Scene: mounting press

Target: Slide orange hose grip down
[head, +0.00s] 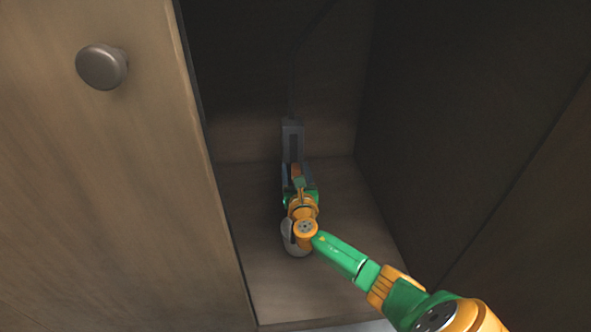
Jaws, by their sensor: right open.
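A grey upright mounting press (292,140) stands toward the back of the cabinet. A small orange piece (296,171), which looks like the hose grip, shows just below its grey head. My right gripper (299,184) is at this orange piece, in front of the lower part of the press. It is open, but its fingers are small and dark in the picture. I cannot tell whether they touch the orange piece. My right wrist hides much of the lower press. My left gripper is not in view.
A wooden door or panel with a round knob (102,67) fills the left side. A dark side wall (455,110) bounds the cabinet on the right. A dark hose or cable (293,75) runs up from the press. The cabinet floor (262,262) is bare around my wrist.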

